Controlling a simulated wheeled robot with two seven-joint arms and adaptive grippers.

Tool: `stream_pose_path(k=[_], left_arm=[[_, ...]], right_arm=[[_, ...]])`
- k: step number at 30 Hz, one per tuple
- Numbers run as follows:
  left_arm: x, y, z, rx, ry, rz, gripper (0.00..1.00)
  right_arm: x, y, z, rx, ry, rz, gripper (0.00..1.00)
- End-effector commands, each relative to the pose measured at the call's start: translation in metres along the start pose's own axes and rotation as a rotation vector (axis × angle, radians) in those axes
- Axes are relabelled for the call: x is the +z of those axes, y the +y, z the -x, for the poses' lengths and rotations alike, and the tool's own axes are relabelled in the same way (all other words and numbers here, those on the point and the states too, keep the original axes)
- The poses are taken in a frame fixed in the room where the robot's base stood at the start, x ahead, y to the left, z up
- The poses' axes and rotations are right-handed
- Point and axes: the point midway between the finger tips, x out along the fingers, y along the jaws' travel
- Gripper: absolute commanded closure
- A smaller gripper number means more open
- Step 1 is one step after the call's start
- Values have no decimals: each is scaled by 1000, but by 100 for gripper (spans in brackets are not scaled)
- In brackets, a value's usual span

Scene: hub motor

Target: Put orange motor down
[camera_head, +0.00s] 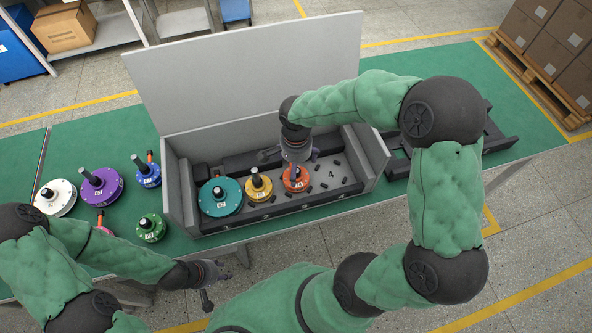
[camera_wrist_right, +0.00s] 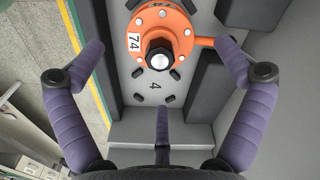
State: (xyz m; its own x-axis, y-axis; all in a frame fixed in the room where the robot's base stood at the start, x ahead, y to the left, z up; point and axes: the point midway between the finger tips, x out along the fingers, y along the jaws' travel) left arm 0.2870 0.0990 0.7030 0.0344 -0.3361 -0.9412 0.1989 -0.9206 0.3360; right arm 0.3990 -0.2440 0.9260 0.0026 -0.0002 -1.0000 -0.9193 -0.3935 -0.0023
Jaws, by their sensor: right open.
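The orange motor (camera_head: 296,186) rests in the grey box (camera_head: 178,185), right of the yellow motor (camera_head: 258,190) and near a floor marked 4. In the right wrist view the orange motor (camera_wrist_right: 147,19) shows a 74 label, a dark central shaft and an orange arm to the right.
A teal motor (camera_head: 220,197) is also in the box. White (camera_head: 55,198), purple (camera_head: 103,186), blue (camera_head: 147,174) and green (camera_head: 152,228) motors stand on the green table to the left. The box's tall lid (camera_head: 250,75) stands open behind. A dark tray (camera_head: 490,140) lies at right.

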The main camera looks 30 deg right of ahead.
Motion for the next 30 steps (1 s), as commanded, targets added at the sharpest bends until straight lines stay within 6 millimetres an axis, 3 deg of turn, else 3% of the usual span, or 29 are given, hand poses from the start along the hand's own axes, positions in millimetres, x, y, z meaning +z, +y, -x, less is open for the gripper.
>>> stream_pose_path(k=[3,10,30], left_arm=[[0,3,7,0,0,0,60],[1,5,13,0,0,0,60],[1,5,14,0,0,0,60]], right_arm=[[0,-1,27,-3,1,-1,0],[0,0,55,-1,0,0,0],[0,0,61,1,-1,0,0]])
